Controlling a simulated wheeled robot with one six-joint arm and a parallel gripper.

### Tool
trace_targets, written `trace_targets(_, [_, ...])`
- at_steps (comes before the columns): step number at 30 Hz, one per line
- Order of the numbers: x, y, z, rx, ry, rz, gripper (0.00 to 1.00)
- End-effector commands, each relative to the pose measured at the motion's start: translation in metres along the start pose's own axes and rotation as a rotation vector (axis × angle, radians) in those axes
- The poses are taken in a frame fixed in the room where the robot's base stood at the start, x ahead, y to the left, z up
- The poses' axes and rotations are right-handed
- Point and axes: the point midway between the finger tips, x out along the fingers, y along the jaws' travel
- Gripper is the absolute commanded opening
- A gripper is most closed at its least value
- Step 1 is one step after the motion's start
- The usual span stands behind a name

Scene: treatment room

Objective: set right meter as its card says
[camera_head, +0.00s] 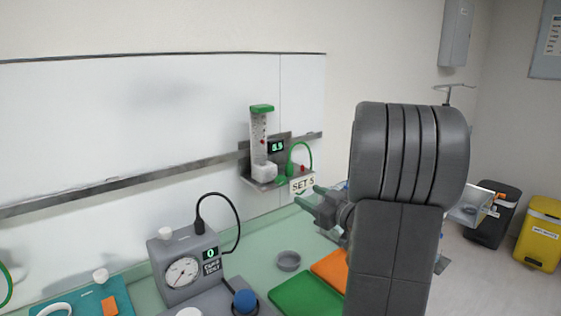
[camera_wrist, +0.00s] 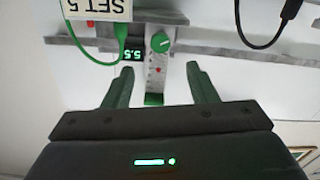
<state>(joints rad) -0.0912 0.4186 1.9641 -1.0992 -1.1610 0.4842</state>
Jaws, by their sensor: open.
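The right meter (camera_head: 258,140) is a clear upright tube with a green top, mounted on a wall rail. Its small display (camera_head: 277,147) reads about 5.5. Its card (camera_head: 302,184) says SET 5. In the wrist view, which is upside down, the display (camera_wrist: 132,54) reads 5.5 and the card (camera_wrist: 98,6) shows at the top. A round green knob (camera_wrist: 163,39) sits on the meter, with a red mark beside it. My gripper (camera_wrist: 160,70) is open and empty, its fingers either side of the meter's tube in the picture. The knob lies beyond the fingertips, apparently untouched.
A green hose (camera_head: 301,146) loops beside the meter. A grey gauge box (camera_head: 184,266) with a black cable stands on the counter. A grey cup (camera_head: 288,261), a green mat (camera_head: 305,295) and an orange mat (camera_head: 331,268) lie nearby. Bins (camera_head: 541,233) stand right.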

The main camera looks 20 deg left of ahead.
Motion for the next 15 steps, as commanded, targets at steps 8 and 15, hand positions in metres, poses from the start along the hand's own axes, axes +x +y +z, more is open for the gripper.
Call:
trace_targets(8, [-0.008, -0.001, -0.004, 0.167, 0.0, 0.008, 0.52])
trace_targets(15, [0.01, -0.002, -0.001, 0.178, 0.002, 0.006, 0.52])
